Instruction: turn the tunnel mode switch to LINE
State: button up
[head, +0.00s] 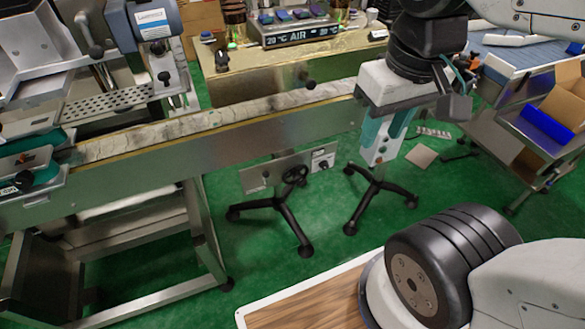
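A small pale plate with a dark knob (323,159) sits at the right end of a grey panel (262,177) below the conveyor. It looks like a selector switch, but its lettering and the knob's setting are too small to read. A black handwheel (294,175) is on the same panel, left of the plate. My gripper (381,158) hangs pointing down to the right of the plate, apart from it in the picture. Its teal and pale fingers show nothing held. I cannot tell the gap between the fingertips.
A long conveyor (215,120) crosses above the panel. Black stand legs (285,215) spread on the green floor (265,260) below. An instrument bench (240,80) is behind. A cart with a blue-and-tan box (548,122) stands at right. A flat brown piece (421,156) lies on the floor.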

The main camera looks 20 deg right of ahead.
aim_at(324, 165)
jog(key=u, duration=1.45)
jog(key=k, duration=0.75)
jog(key=z, duration=1.45)
